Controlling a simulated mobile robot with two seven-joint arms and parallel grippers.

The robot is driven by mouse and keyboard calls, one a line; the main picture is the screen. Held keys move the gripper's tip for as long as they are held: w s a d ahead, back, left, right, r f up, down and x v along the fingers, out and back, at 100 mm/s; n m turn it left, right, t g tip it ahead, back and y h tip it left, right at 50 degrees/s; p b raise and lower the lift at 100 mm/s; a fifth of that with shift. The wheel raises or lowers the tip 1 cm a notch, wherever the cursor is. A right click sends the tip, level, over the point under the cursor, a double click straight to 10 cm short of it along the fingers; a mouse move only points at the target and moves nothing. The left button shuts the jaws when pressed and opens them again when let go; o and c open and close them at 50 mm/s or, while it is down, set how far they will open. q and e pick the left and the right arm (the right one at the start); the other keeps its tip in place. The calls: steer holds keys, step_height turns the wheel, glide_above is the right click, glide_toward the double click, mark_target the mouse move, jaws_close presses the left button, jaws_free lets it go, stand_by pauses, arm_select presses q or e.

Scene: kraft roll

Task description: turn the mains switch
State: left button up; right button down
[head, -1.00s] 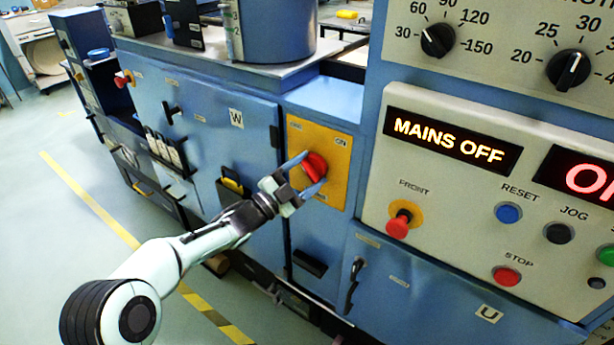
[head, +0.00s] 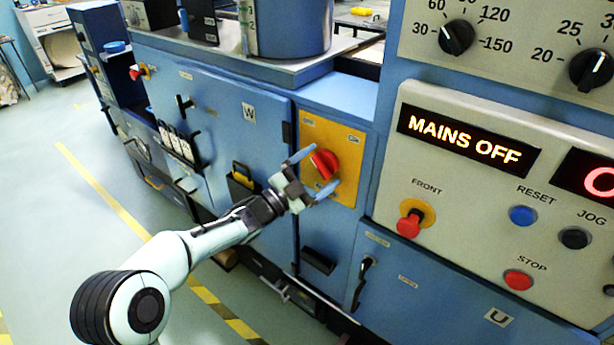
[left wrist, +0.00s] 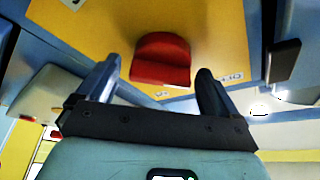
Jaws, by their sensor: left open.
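The mains switch is a red knob (head: 323,163) on a yellow plate (head: 346,185) set in the blue cabinet front. The display (head: 463,139) reads MAINS OFF. My left gripper (head: 315,172) is open in front of the knob, its blue fingers apart. In the left wrist view, the red knob (left wrist: 160,60) lies ahead between and beyond the two fingertips (left wrist: 160,72), with yellow plate visible around it. The fingers do not appear to touch the knob. My right gripper is not in view.
To the right, a grey panel holds a red FRONT button (head: 409,224), a blue RESET button (head: 522,215) and a red STOP button (head: 518,280). The floor at left is clear.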

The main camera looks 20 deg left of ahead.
arm_select(q)
steer(key=v, duration=1.3)
steer(key=shift+b, duration=0.45)
steer(key=shift+a+f, duration=0.1)
steer(key=s+d+f+n+g+y+p, duration=0.1)
steer(key=s+f+n+g+y+p, duration=0.15)
steer(key=f+n+y+p, duration=0.7)
steer(key=s+d+f+n+g+h+b, duration=0.15)
steer(key=f+n+g, duration=0.25)
steer(key=f, duration=1.3)
steer(key=s+d+f+n+g+p, duration=0.2)
steer(key=s+f+g, duration=0.1)
steer(key=s, duration=0.6)
steer(key=s+d+f+n+g+p, duration=0.1)
steer(key=s+d+f+n+g, duration=0.1)
steer(key=s, duration=0.8)
steer(key=s+d+f+n+g+p, duration=0.2)
steer(key=s+d+f+n+g, duration=0.1)
steer(key=s, duration=0.7)
step_height(320, 180, down, 3)
steer(key=d+g, duration=0.1)
steer(key=g, duration=0.2)
steer(key=shift+d+r+g+y+p, duration=0.2)
steer(key=shift+g+y+p, duration=0.15)
steer(key=shift+y, duration=0.05)
